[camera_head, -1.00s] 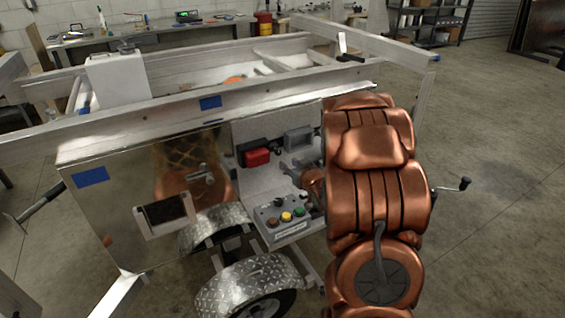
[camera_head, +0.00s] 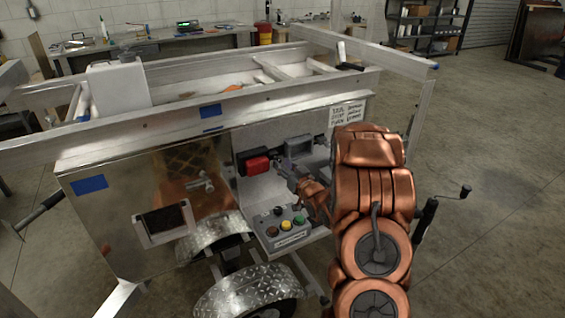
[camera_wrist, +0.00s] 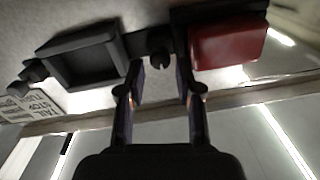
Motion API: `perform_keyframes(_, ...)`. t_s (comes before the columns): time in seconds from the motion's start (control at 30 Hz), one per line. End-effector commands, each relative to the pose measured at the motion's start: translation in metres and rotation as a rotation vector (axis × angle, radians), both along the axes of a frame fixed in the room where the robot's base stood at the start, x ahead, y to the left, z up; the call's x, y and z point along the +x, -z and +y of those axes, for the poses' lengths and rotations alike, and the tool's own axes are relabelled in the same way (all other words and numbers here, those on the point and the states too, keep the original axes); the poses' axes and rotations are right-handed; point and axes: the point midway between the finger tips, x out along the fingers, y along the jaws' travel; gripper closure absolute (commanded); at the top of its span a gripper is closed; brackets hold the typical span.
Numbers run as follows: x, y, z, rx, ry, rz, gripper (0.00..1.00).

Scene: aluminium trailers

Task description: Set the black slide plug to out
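A small black knob (camera_wrist: 160,47), which looks like the slide plug, sits between a red box (camera_wrist: 228,45) and a dark open-framed box (camera_wrist: 85,60) in the wrist view. My gripper (camera_wrist: 161,72) is open, with one finger on each side below the knob. The fingertips are close to it; I cannot tell whether they touch. The head view shows the red box (camera_head: 256,165) and the grey-framed box (camera_head: 298,147) on the trailer's side panel. There my gripper (camera_head: 286,172) is just below them, partly hidden by my copper arm.
A control box with coloured buttons (camera_head: 284,230) is mounted below my gripper. A diamond-plate fender (camera_head: 245,283) and a polished metal cabinet (camera_head: 130,200) stand to the left. A printed sign (camera_head: 347,114) is on the panel at right.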

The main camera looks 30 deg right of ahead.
Motion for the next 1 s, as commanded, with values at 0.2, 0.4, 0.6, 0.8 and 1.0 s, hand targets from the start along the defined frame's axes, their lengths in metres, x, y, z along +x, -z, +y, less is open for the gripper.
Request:
perform_keyframes(0.2, 0.0133, 0.0003, -0.0003, 0.0, 0.0, 0.003, 0.66)
perform_keyframes(0.4, 0.0147, 0.0008, -0.0003, 0.0, 0.001, 0.003, 0.66)
perform_keyframes(0.6, 0.0146, 0.0008, -0.0006, -0.001, 0.001, 0.003, 0.76)
perform_keyframes(0.8, 0.0145, 0.0006, -0.0007, -0.001, 0.001, 0.003, 0.97)
perform_keyframes(1.0, 0.0145, 0.0005, -0.0008, -0.001, 0.001, 0.002, 1.0)
